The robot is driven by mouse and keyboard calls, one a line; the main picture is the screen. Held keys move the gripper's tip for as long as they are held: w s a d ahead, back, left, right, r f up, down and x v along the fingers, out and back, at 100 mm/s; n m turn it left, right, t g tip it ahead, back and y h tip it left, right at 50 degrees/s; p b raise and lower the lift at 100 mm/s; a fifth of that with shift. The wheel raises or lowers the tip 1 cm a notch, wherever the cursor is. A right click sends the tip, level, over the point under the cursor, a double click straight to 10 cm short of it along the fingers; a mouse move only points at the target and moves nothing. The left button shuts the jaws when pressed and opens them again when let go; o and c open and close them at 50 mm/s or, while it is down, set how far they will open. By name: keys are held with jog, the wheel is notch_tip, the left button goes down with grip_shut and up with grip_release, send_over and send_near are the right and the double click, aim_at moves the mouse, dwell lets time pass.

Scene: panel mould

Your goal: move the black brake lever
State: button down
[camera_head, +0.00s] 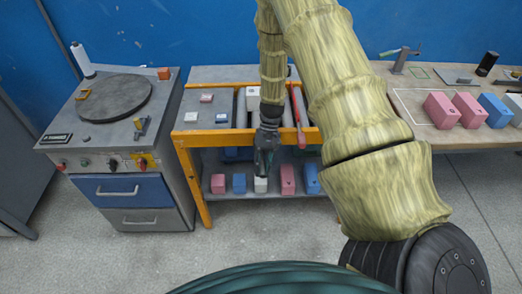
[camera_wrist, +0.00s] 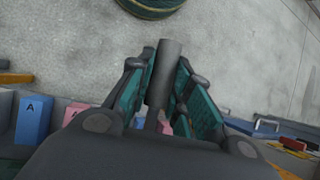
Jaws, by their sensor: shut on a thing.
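My gripper (camera_head: 265,168) hangs pointing down at the front of the orange-framed bench, left of a red-handled lever (camera_head: 300,125). In the wrist view my gripper (camera_wrist: 168,85) has its teal-padded fingers on both sides of a dark grey bar, which I take to be the black brake lever (camera_wrist: 166,68). The fingers are shut on it, and its upper end sticks out between them. Its lower part is hidden by the gripper body. In the head view the lever cannot be made out apart from the dark gripper.
The orange-framed bench (camera_head: 221,137) has a lower shelf with pink, blue and white blocks. A grey cabinet (camera_head: 70,150) with a round plate (camera_head: 113,98) stands left. A wooden table (camera_head: 452,134) with blocks and a black cylinder (camera_head: 487,63) stands right.

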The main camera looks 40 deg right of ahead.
jog(key=c, duration=1.3)
grip_release()
jog(key=v, duration=1.2)
